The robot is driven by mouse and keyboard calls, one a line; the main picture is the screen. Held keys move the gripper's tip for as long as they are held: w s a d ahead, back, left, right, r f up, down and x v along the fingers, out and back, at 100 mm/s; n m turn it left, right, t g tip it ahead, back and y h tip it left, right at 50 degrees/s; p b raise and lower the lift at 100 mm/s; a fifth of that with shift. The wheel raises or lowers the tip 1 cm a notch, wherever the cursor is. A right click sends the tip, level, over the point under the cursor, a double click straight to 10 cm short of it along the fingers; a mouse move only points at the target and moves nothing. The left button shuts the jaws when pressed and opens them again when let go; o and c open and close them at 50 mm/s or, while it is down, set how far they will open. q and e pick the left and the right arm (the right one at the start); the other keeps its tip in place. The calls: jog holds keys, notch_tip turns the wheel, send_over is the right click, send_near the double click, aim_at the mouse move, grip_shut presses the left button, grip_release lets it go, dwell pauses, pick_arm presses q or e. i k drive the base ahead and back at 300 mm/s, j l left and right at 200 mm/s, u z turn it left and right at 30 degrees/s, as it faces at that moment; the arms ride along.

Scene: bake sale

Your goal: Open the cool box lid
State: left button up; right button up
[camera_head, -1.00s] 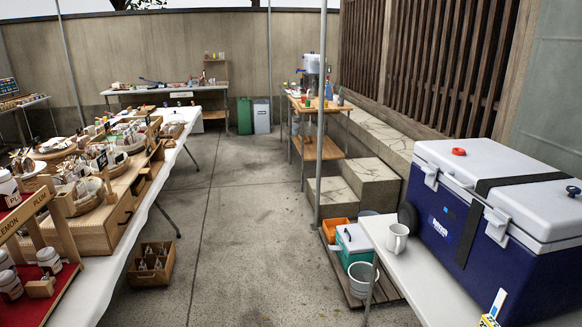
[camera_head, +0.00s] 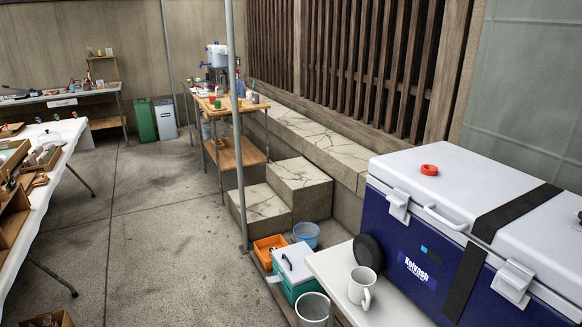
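The cool box (camera_head: 414,247) is large and dark blue with a pale grey lid (camera_head: 460,183). It stands at the right, on or behind the white table, and its right end is cut off by the picture edge. The lid is shut. Two pale latches sit on its front, a left latch (camera_head: 397,205) and a right latch (camera_head: 513,283), with a handle (camera_head: 444,217) between them. A dark strap (camera_head: 515,211) crosses the lid and runs down the front. Neither of my grippers is in view.
A white mug (camera_head: 362,287) stands on the white table (camera_head: 331,268) before the cool box. A green-and-white small box (camera_head: 294,265), an orange crate (camera_head: 268,249) and buckets (camera_head: 306,234) are on the floor beside it. Stone steps (camera_head: 299,186) lie behind. Open concrete floor (camera_head: 150,230) is at the left.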

aim_at(290, 259)
jog(key=i+j+z, duration=0.35)
jog(key=i+j, duration=0.2)
jog(key=i+j+z, duration=0.1)
jog(key=i+j, duration=0.25)
jog(key=i+j+z, duration=0.1)
jog(key=i+j, duration=0.25)
jog(key=i+j+z, duration=0.15)
jog(key=i+j, duration=0.15)
jog(key=i+j+z, duration=0.1)
jog(key=i+j, duration=0.2)
jog(key=j, duration=0.2)
jog(key=i+j+z, duration=0.1)
jog(key=i+j, duration=0.15)
jog(key=j, duration=0.2)
jog(key=i+j+z, duration=0.1)
jog(key=i+j, duration=0.2)
jog(key=j, duration=0.15)
jog(key=i+j+z, duration=0.1)
jog(key=j, duration=0.4)
jog(key=i, duration=0.1)
